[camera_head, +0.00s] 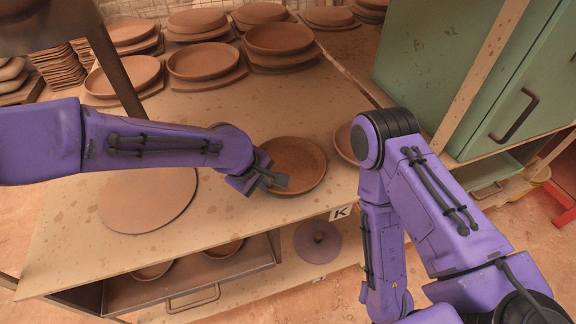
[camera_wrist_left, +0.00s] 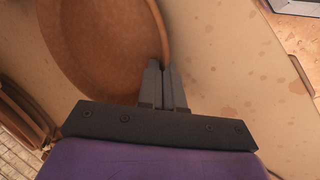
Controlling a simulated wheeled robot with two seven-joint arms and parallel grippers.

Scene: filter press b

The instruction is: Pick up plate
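A round brown clay plate (camera_head: 298,160) is near the front edge of the table, and it fills the upper left of the left wrist view (camera_wrist_left: 100,45). My left gripper (camera_head: 272,181) is at the plate's near left rim. In the left wrist view its two fingers (camera_wrist_left: 164,85) are close together, one on each side of the rim, pinching it. I cannot tell whether the plate is lifted off the table. My right arm stands to the right of the plate; its gripper is out of view.
Another plate (camera_head: 344,143) is partly hidden behind my right arm. A flat round disc (camera_head: 148,200) lies at left on the table (camera_head: 70,235). Several plates (camera_head: 206,62) on boards fill the back. A green cabinet (camera_head: 440,60) stands at right. An open drawer (camera_head: 190,290) is below.

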